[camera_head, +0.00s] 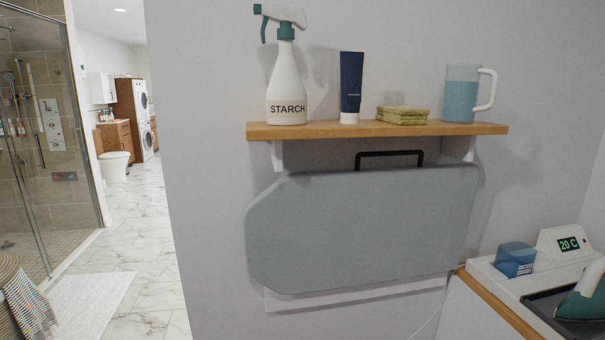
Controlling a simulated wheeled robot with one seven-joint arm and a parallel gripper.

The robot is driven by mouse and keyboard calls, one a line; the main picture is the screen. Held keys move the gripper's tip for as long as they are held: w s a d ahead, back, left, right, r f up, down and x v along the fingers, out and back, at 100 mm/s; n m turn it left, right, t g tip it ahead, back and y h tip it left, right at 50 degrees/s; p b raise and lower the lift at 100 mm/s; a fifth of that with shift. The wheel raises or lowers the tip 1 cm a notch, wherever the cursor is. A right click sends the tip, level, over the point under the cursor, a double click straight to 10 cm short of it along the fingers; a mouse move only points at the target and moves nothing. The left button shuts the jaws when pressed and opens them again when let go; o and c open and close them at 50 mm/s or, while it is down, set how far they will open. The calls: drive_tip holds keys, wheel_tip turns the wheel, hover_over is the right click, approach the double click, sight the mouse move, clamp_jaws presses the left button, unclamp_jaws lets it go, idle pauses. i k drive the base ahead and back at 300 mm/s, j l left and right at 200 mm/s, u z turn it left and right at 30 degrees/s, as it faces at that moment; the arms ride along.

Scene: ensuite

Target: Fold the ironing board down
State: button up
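The ironing board (360,225) is a grey-blue padded panel with cut corners on its left end. It stands nearly upright against the wall, under a wooden shelf. A black bar handle (389,154) sticks up from its top edge, just below the shelf. A white mount (350,295) shows along the board's lower edge. What holds the board behind is hidden. My gripper is not in view.
The wooden shelf (375,130) holds a starch spray bottle (286,90), a dark blue tube (350,88), folded cloths (403,115) and a jug (465,95). At right, a counter carries an iron (584,298) and a 20 C display (568,244). Open floor (140,255) lies left.

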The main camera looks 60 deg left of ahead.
sight(308, 232)
drive_tip(key=u, duration=2.05)
drive_tip(key=j+u, duration=0.1)
drive_tip(key=k+j+z, duration=0.25)
drive_tip(key=i, duration=0.05)
